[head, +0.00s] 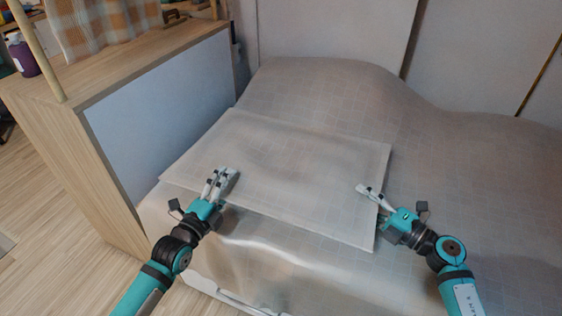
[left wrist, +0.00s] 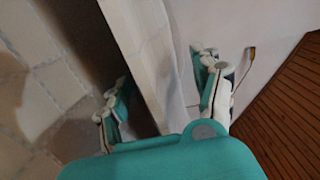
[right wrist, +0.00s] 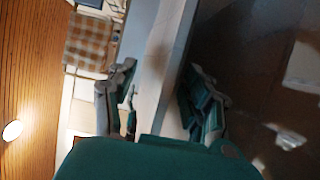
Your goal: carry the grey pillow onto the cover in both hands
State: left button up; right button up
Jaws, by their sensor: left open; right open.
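The grey pillow (head: 285,165) lies flat on the pale grey-beige cover (head: 470,175), at the left side of the bed. My left gripper (head: 221,178) is open at the pillow's front edge, left of its middle. In the left wrist view a pale upright edge, apparently the pillow (left wrist: 150,55), runs between the open fingers (left wrist: 163,82). My right gripper (head: 371,192) is open at the pillow's right edge, near the front right corner. In the right wrist view the pillow edge (right wrist: 160,60) passes between its fingers (right wrist: 160,82). Finger contact cannot be told.
A wooden cabinet (head: 150,62) with a pale side panel stands left of the bed. A purple bottle (head: 23,57) and a checked cloth (head: 105,25) are on it. A wall closes the back. The cover right of the pillow is clear and rises in soft humps.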

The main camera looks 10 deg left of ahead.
pick_arm(q)
jog(key=shift+w+d, duration=0.1)
jog(key=shift+w, duration=0.2)
pick_arm(e)
jog(key=shift+w+a, duration=0.15)
jog(key=shift+a, duration=0.1)
pick_arm(q)
jog(key=shift+c, duration=0.2)
pick_arm(e)
jog(key=shift+c, duration=0.3)
pick_arm(q)
jog(key=c, duration=0.9)
pick_arm(e)
jog(key=c, duration=0.9)
pick_arm(q)
grip_shut()
pick_arm(e)
grip_shut()
jog(key=shift+r, duration=0.1)
